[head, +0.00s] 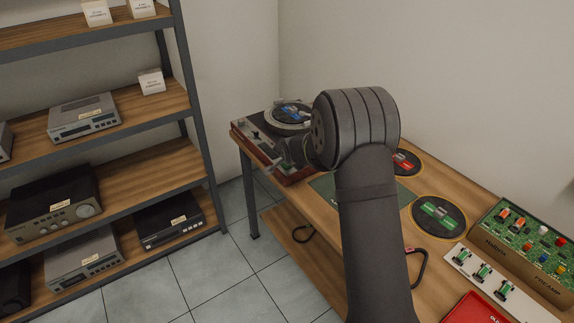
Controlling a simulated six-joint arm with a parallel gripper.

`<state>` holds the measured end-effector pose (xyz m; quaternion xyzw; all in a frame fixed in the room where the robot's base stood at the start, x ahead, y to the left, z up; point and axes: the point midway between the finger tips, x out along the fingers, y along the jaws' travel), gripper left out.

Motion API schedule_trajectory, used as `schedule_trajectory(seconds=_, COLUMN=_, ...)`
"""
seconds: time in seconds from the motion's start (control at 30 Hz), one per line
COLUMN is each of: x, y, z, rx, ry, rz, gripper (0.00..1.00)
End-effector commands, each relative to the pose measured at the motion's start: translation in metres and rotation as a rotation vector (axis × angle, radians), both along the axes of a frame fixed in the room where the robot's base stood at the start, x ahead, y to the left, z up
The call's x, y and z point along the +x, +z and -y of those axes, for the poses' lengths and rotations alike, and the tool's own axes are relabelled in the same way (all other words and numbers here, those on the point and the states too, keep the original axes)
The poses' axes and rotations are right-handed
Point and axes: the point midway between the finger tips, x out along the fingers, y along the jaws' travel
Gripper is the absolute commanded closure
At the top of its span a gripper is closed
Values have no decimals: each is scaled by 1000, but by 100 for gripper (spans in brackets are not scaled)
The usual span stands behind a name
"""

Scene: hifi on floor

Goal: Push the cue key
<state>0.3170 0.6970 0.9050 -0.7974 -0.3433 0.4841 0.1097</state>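The cue key is too small to make out, or is hidden behind my arm. My arm rises in front of the bench and bends left, covering the turntable's right part. My gripper (272,163) is low over the turntable's front side, small and partly blended with it. I cannot tell whether its fingers are open or touch anything.
Round black mats (438,232) with small parts, a green mat (325,187), a green circuit board (515,235), a white strip (495,285) and a red tray (474,309) lie along the bench. A shelf (140,165) with hi-fi units stands left. Tiled floor lies between.

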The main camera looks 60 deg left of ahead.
Motion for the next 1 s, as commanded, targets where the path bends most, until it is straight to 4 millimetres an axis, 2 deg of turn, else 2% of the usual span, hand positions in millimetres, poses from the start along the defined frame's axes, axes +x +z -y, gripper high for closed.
schedule_trajectory(seconds=1.0, x=0, y=-9, z=0, rx=0, ry=0, rz=0, gripper=100)
